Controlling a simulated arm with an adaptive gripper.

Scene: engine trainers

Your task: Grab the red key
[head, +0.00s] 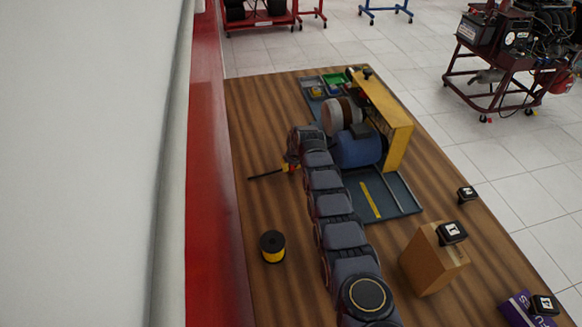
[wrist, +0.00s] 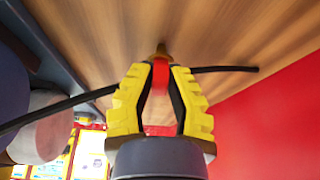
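My gripper (wrist: 160,75) has yellow fingers with black inner pads. Its fingertips are close together with a red piece (wrist: 160,73), which looks like the red key, filling the gap between them. A brown tip (wrist: 161,50) shows just beyond the fingertips. A thin black rod (wrist: 225,69) crosses behind the fingers; I cannot tell whether it joins the red piece. In the head view my gripper (head: 291,167) is small, over the left part of the wooden table, with the rod (head: 265,175) sticking out to the left. The key's shape is mostly hidden.
A blue drum (head: 358,150) and a yellow panel (head: 385,125) stand on a grey tray (head: 402,194) right of my gripper. A black and yellow spool (head: 272,246) and a cardboard box (head: 433,262) are on the table (head: 255,110). A red wall edge (head: 205,160) borders the left.

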